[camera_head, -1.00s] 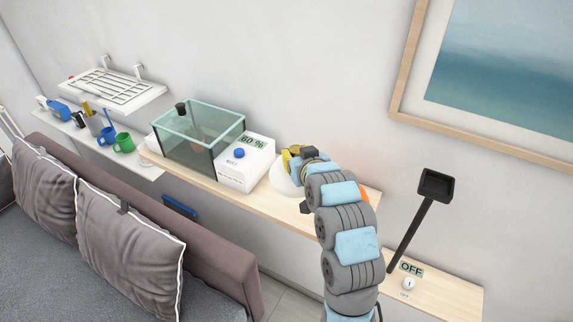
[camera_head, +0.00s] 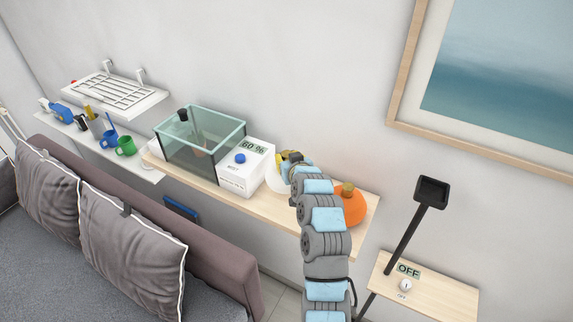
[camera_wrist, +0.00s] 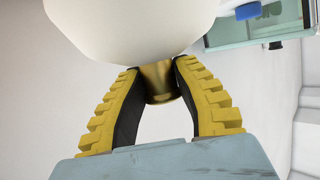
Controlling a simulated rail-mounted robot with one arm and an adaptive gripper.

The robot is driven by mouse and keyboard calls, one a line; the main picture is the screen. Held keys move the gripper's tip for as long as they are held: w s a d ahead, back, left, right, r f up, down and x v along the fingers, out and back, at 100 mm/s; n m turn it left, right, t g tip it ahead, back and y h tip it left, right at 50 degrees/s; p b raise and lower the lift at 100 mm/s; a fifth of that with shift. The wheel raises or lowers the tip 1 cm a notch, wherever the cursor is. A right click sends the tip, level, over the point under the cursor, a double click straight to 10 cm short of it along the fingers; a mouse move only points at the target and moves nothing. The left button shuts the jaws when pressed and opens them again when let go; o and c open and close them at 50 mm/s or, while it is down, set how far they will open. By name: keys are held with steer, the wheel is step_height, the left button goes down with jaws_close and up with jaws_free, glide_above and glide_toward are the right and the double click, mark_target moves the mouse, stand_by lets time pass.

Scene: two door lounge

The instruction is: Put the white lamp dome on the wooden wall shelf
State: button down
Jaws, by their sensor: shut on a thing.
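The white lamp dome (camera_head: 274,182) shows in the head view just right of the white box with a display, at the wooden wall shelf (camera_head: 322,226). My arm hides part of it. In the wrist view the dome (camera_wrist: 130,28) fills the top, with a brass knob (camera_wrist: 158,80) between the two yellow-ribbed fingers. My gripper (camera_wrist: 160,76) is shut on this knob. In the head view my gripper (camera_head: 291,160) is at the dome's upper right. I cannot tell whether the dome's underside touches the shelf.
An orange dome (camera_head: 351,208) with a brass knob stands to the right on the shelf. The white box (camera_head: 242,176) and a glass tank (camera_head: 196,150) stand to the left. A lower shelf (camera_head: 440,297) with a dial and a black post is at the right.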

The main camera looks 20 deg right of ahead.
steer(key=shift+w+f, duration=0.35)
steer(key=shift+f, duration=0.1)
step_height(320, 180, down, 2)
steer(key=shift+f+p, duration=0.15)
steer(key=shift+p, duration=0.75)
steer(key=shift+f, duration=0.35)
steer(key=shift+f, duration=0.15)
steer(key=c, duration=0.9)
jaws_free()
steer(key=shift+s+r, duration=0.1)
steer(key=shift+r, duration=0.1)
